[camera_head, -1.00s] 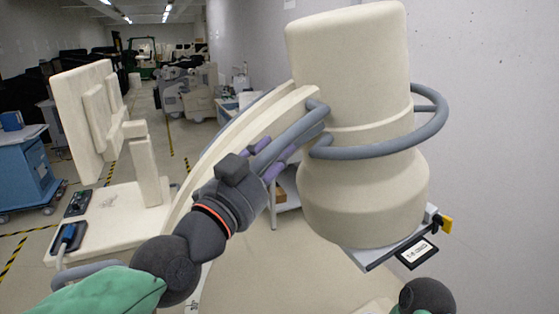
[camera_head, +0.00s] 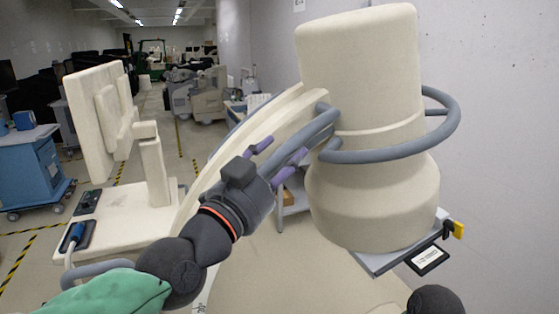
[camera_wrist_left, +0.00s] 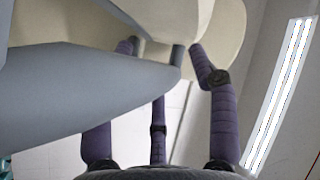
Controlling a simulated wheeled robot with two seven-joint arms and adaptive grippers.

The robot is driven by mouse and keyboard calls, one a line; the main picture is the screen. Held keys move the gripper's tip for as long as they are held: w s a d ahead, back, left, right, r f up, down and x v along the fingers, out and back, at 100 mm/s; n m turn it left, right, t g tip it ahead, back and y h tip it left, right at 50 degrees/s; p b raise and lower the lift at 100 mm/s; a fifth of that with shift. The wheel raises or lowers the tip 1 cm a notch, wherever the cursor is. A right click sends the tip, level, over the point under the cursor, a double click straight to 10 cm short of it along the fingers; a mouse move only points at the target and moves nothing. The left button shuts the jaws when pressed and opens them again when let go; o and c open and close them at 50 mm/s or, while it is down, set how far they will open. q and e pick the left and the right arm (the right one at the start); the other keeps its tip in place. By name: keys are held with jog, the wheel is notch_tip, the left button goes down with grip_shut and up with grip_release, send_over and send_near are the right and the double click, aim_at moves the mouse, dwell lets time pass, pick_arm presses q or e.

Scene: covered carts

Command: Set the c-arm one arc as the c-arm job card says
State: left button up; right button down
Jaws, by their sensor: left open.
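The c-arm has a cream curved arc (camera_head: 238,134) and a large cream cylindrical head (camera_head: 368,80) at its upper end. A grey-blue handle ring (camera_head: 385,155) loops around the head. My left gripper (camera_head: 287,148) is open, with its purple fingers spread on either side of the ring's left bar. In the left wrist view, the fingers (camera_wrist_left: 170,75) stand apart and a grey bar (camera_wrist_left: 90,90) passes by them; I cannot tell whether they touch it. A black-framed white card (camera_head: 428,259) hangs below the head; its print is too small to read.
A cream base (camera_head: 120,215) with an upright panel (camera_head: 92,120), a small control box and a blue plug stands left. A blue cart (camera_head: 30,170) is farther left. A grey wall (camera_head: 500,100) closes the right side. An aisle with yellow floor lines runs back.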

pick_arm(q)
jog(key=v, duration=1.2)
dwell(0.5)
jog(key=shift+w, duration=0.1)
dwell(0.5)
